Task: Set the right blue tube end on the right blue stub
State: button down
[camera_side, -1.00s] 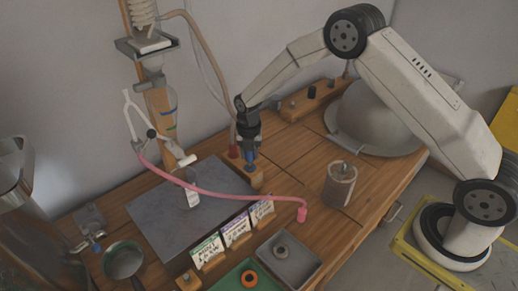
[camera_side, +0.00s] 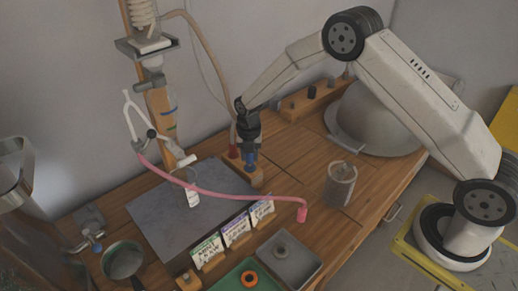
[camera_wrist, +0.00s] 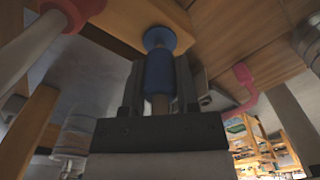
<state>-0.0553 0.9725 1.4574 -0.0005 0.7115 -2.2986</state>
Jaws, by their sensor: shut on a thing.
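My gripper (camera_side: 249,160) points down over the bench, just behind the dark mat. It is shut on the blue tube end (camera_wrist: 158,72), a blue sleeve with a wider blue rim (camera_wrist: 159,38) at its far end. The sleeve stands upright between the two jaws; its lower part shows as blue (camera_side: 249,167) in the side view. A small wooden block (camera_side: 257,180) is right beneath it. I cannot make out a separate blue stub, nor whether the sleeve touches one.
A red tube end (camera_side: 233,152) stands close to the left of my gripper and shows large in the wrist view (camera_wrist: 75,8). A pink tube (camera_side: 230,196) crosses in front.

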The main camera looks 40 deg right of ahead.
jog(key=shift+f, duration=0.3)
jog(key=shift+f, duration=0.35)
jog(key=shift+f, duration=0.55)
dwell(0.6)
jog(key=shift+c, duration=1.4)
grip_release()
jog(key=shift+r, duration=3.5)
jog(key=shift+s+r, duration=0.1)
